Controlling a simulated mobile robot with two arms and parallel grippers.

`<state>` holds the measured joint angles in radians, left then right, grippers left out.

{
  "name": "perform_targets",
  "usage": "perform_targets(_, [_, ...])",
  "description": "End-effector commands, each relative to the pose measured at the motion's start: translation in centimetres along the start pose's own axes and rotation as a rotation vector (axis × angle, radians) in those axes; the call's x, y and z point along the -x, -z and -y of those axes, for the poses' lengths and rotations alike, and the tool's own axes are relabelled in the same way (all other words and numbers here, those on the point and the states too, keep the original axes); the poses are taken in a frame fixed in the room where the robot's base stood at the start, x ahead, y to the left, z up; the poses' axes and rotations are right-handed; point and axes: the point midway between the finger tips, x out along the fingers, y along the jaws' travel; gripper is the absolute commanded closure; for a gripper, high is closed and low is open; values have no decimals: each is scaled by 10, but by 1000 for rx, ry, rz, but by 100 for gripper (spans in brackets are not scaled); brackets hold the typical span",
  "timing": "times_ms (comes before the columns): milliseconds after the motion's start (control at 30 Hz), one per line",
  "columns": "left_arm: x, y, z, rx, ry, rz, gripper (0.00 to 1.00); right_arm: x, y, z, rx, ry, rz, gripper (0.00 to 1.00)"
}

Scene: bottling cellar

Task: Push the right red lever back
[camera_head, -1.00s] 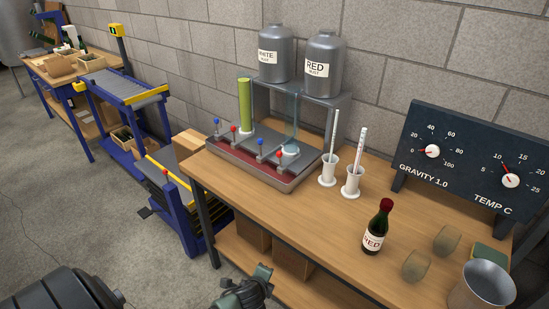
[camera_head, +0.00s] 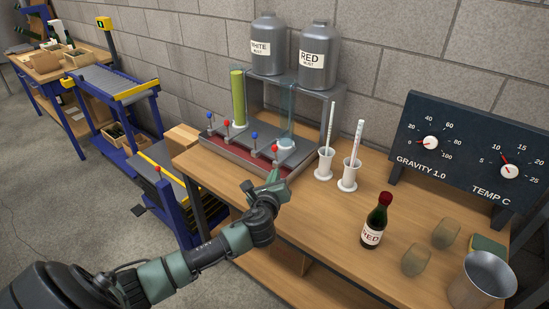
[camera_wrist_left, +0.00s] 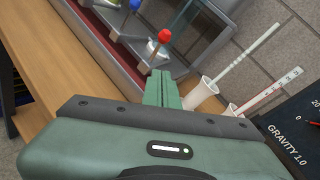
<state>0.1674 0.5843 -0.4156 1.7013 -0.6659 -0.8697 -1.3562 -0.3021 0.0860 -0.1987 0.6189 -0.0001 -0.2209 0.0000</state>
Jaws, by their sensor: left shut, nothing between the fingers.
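The right red lever (camera_head: 275,149), a red ball on a thin stem, stands at the front right of the bottling unit's tray (camera_head: 236,163). It also shows at the top middle of the left wrist view (camera_wrist_left: 164,36). My left gripper (camera_head: 273,177) is shut and empty, just in front of and below this lever. In the left wrist view the closed fingers (camera_wrist_left: 161,78) point toward the lever, with a gap visible in the picture. Another red lever (camera_head: 226,123) and two blue levers, one of them nearby (camera_head: 254,136), stand further left. My right gripper is out of view.
Two white cylinders with rods (camera_head: 348,173) stand right of the tray. Bare tabletop lies between the gripper and the bottle.

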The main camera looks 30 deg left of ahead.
Motion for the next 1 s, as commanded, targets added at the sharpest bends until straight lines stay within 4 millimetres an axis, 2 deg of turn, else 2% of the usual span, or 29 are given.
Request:
perform_targets(33, [-11, -1, 0, 1, -2, 1, 100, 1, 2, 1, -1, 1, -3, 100])
perform_targets(200, [-42, 0, 0, 3, -2, 0, 100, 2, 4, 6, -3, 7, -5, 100])
perform_targets(400, [-61, -22, 1, 3, -1, 0, 100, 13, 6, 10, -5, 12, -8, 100])
perform_targets(600, [-69, -28, 0, 2, 0, -2, 100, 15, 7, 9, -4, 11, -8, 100])
perform_targets(900, [-69, -28, 0, 2, 0, -2, 100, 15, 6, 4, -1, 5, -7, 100])
perform_targets(1000, [-69, -30, 2, -1, -3, -7, 100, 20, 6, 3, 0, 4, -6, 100])
